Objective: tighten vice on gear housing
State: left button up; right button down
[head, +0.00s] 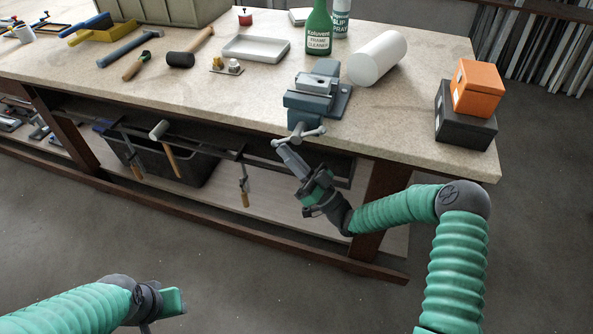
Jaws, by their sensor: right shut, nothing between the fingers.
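The blue-grey vice (303,101) is mounted at the front edge of the workbench (400,122). Its light grey cross handle (299,135) hangs out over the edge. I cannot make out a gear housing clearly; any part between the vice jaws is too small to tell. My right gripper (284,150) is shut and empty, pointing up at the handle from just below it. Whether it touches the handle is unclear. My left gripper (168,305) is low at the bottom left, over the floor and away from the bench; its finger opening is not clear.
A white roll (377,58), a green bottle (318,30) and a grey tray (256,48) stand behind the vice. An orange box (477,88) sits on a black box (464,117) at right. A black mallet (181,60) lies left. Clamps hang below the bench edge.

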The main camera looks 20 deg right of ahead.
aim_at(275, 144)
jog(key=shift+s+x, duration=0.15)
jog(key=shift+x, duration=0.75)
jog(key=shift+s+x, duration=0.15)
jog(key=shift+x, duration=0.8)
pick_arm(q)
jog(key=shift+s+f, duration=0.2)
jog(key=shift+s, duration=0.1)
pick_arm(e)
jog(key=shift+w+a+r, duration=0.1)
jog(key=shift+a+r, duration=0.1)
jog(key=shift+a, duration=0.1)
pick_arm(q)
jog(key=shift+a, duration=0.15)
pick_arm(e)
jog(key=shift+a, duration=0.1)
